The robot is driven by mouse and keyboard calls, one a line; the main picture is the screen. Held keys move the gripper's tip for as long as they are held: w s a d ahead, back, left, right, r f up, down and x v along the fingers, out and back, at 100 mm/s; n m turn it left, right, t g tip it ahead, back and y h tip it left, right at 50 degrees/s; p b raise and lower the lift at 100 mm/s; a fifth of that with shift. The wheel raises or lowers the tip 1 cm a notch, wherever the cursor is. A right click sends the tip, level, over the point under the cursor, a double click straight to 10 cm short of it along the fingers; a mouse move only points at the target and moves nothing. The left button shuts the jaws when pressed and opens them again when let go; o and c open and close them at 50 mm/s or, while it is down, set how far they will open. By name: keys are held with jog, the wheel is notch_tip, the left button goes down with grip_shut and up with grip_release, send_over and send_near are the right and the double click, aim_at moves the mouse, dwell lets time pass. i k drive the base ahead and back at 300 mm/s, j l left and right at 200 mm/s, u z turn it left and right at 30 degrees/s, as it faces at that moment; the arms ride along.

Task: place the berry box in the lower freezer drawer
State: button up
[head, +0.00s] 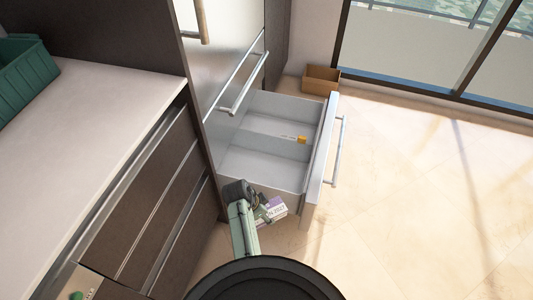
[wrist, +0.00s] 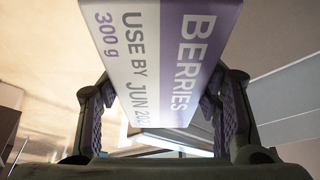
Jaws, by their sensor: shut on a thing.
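The berry box (head: 272,209) is white and purple. In the wrist view, the box (wrist: 165,60) reads "BERRIES" and "USE BY JUN", with "300 g". My gripper (head: 258,203) is shut on it, one finger on each side. The lower freezer drawer (head: 317,175) is pulled out, with its front panel and long bar handle toward the right. In the head view, the box is at the near side of the drawer, apparently outside its near side wall; its height against the rim is hard to tell.
A small orange-marked item (head: 301,139) is in the drawer, which otherwise looks empty. The upper freezer front (head: 225,80) is shut, with a bar handle. A counter (head: 85,130) with a green crate (head: 22,80) is at left. A brown box (head: 320,80) stands behind. The floor at right is clear.

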aim_at(282, 184)
jog(key=i+l, duration=0.2)
jog(key=i, duration=0.25)
jog(key=i+l, duration=0.25)
jog(key=i, duration=0.2)
